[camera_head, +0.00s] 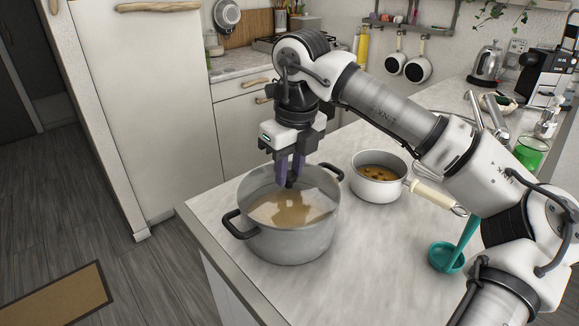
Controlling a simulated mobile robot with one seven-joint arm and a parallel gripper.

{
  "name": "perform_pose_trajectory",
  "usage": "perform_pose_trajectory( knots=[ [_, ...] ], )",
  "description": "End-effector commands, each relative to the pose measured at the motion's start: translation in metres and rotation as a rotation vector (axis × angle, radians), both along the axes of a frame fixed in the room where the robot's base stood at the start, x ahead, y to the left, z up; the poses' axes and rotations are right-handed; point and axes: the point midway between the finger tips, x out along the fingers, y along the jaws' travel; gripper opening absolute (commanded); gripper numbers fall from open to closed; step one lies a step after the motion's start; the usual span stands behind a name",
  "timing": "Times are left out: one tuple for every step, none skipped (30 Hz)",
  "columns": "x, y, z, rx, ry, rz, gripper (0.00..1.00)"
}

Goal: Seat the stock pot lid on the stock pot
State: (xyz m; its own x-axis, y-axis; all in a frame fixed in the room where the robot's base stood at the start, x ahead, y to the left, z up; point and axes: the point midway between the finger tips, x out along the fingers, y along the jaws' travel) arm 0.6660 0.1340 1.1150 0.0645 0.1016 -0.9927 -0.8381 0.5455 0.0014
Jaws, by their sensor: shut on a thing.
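The stock pot (290,240), grey metal with dark side handles, stands upright near the counter's left corner. Light brown contents show in it. My gripper (291,173) points straight down over the pot's middle, its purple-grey fingers shut on a small dark knob. The knob appears to belong to a clear glass stock pot lid (319,182), seen mostly as a pale reflection across the pot's opening. The lid looks level and about at the rim. I cannot tell whether it touches the rim all round, and its far edge is partly hidden by my gripper.
A smaller saucepan (378,190) with orange-brown food and a cream handle (435,196) stands close to the pot's right. A teal ladle (446,257) lies farther right, near my arm. The counter (350,270) is clear in front and right of the pot.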

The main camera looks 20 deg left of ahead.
Motion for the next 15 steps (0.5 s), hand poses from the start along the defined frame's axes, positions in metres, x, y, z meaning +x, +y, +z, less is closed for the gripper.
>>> perform_pose_trajectory(
  knots=[
    [0.0001,-0.0001,-0.0015,0.000,0.000,0.000,0.00],
    [0.0001,-0.0001,-0.0020,0.000,0.000,0.000,0.00],
    [0.0000,-0.0001,-0.0011,0.000,0.000,0.000,0.30],
    [0.0000,-0.0001,-0.0010,0.000,0.000,0.000,0.34],
    [0.0000,-0.0001,-0.0010,0.000,0.000,0.000,0.38],
    [0.0000,-0.0001,-0.0010,0.000,0.000,0.000,0.43],
    [0.0000,-0.0001,-0.0010,0.000,0.000,0.000,0.47],
    [0.0000,-0.0001,-0.0010,0.000,0.000,0.000,0.51],
    [0.0000,-0.0001,-0.0010,0.000,0.000,0.000,0.52],
    [0.0000,-0.0001,-0.0010,0.000,0.000,0.000,0.52],
    [0.0000,-0.0001,-0.0011,0.000,0.000,0.000,0.52],
    [0.0000,-0.0001,-0.0011,0.000,0.000,0.000,0.52],
    [0.0000,-0.0001,-0.0011,0.000,0.000,0.000,0.52],
    [0.0000,-0.0001,-0.0011,0.000,0.000,0.000,0.52],
    [0.0000,0.0000,-0.0012,0.000,0.000,0.000,0.52]
  ],
)
